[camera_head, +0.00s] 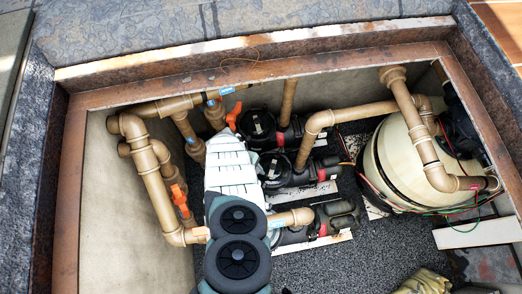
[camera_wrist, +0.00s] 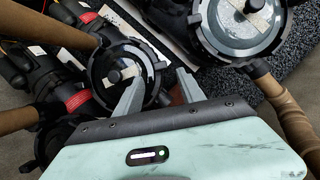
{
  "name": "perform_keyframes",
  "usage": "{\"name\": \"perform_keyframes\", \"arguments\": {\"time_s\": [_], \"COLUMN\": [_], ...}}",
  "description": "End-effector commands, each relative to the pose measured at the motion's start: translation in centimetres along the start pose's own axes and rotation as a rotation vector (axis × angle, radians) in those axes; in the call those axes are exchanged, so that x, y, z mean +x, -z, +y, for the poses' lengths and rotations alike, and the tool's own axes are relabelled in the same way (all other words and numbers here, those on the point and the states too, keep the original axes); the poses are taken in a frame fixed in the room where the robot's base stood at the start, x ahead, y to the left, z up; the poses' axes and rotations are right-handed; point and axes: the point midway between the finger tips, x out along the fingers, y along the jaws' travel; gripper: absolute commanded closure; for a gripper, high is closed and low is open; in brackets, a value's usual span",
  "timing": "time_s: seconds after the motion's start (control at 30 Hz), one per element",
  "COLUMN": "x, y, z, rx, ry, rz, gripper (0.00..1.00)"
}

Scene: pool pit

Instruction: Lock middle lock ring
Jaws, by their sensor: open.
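The middle lock ring (camera_wrist: 94,62) is a black ribbed ring around a round, pale lid with a dark bar across its centre. In the head view the middle lock ring (camera_head: 275,170) is partly hidden behind my arm. My gripper (camera_wrist: 161,74) is open. In the wrist view its left finger overlaps the lower right part of the lid, and its right finger lies outside the ring. The ring's right edge shows between the fingertips; I cannot tell whether they touch it. In the head view my arm hides the fingers.
Another ringed lid (camera_wrist: 242,30) is at the upper right of the wrist view, and a third shows partly at lower left. Tan pipes (camera_head: 150,175) with orange valve handles run along the pit's left side. A cream tank (camera_head: 395,165) stands right. Dark gravel lies between.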

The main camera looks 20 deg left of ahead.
Motion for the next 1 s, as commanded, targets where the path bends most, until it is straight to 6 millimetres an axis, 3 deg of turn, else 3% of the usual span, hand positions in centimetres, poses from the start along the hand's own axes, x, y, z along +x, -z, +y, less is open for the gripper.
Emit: {"name": "perform_keyframes", "arguments": {"time_s": [0.03,0.1,0.23,1.0], "x": [-1.5,-2.6,-3.8,-4.8], "y": [-0.3,-0.2,0.0,-0.3], "z": [0.0,0.1,0.0,0.0], "rx": [-0.003,-0.001,-0.002,-0.001], "ry": [0.001,-0.001,0.0,0.0], "rz": [-0.002,0.0,0.0,0.0], "gripper": [0.54,0.54,0.54,0.54]}}
